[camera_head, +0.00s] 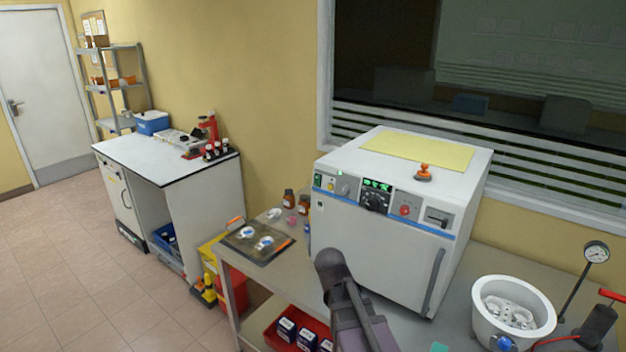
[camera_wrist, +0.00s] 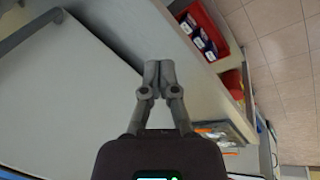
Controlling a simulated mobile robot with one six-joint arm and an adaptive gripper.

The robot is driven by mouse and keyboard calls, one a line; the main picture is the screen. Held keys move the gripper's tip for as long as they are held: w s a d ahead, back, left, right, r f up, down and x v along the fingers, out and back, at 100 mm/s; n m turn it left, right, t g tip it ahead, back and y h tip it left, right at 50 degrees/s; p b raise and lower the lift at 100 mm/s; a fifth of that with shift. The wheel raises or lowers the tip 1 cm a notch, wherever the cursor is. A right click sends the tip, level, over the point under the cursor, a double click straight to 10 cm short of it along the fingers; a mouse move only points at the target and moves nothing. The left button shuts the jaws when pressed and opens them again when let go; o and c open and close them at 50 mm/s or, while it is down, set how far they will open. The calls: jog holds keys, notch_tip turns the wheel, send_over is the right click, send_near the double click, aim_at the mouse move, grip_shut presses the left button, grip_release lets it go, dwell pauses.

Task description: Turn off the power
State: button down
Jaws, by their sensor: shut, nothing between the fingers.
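A white box-shaped oven (camera_head: 375,245) stands on the bench in the head view. Its front panel has a green-lit switch (camera_head: 318,181) at the far left, a display with a dial (camera_head: 375,200) in the middle, and a red knob (camera_head: 405,210) to the right. My gripper (camera_wrist: 158,72) is shut and empty in the wrist view, beside the oven's pale front (camera_wrist: 70,95). The control panel is not clearly seen in the wrist view. In the head view my arm rises before the oven's lower front, below the panel; the fingertips cannot be made out there.
A tray (camera_head: 262,257) with small dishes lies left of the oven, near brown bottles (camera_head: 288,197). A red bin (camera_head: 283,318) with boxes sits below. A white pot (camera_head: 512,325) and a gauge (camera_head: 596,252) stand right. An orange-topped item (camera_head: 424,172) sits on the oven.

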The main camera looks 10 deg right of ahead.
aim_at(317, 178)
jog(key=w+a+r+n+t+h+p, duration=0.2)
jog(key=w+a+r+n+t+h, duration=0.2)
jog(key=w+r, duration=0.6)
jog(key=w+a+r+n+t+h+p, duration=0.2)
jog(key=w+a+r+n+t+h, duration=0.2)
jog(key=w+a+r, duration=0.5)
jog(key=w+r+t, duration=0.1)
jog(key=w+t, duration=0.1)
jog(key=w, duration=0.6)
jog(key=shift+w+a+r+t+h, duration=0.2)
jog(key=shift+w+r+t+h, duration=0.1)
jog(key=shift+w+t, duration=0.1)
jog(key=shift+d, duration=0.1)
jog(key=b+x, duration=0.1)
jog(key=x, duration=1.1)
jog(key=shift+w+d, duration=0.1)
jog(key=shift+w, duration=0.1)
jog(key=shift+w+d+f, duration=0.1)
jog(key=shift+w+d, duration=0.35)
jog(key=shift+d, duration=0.1)
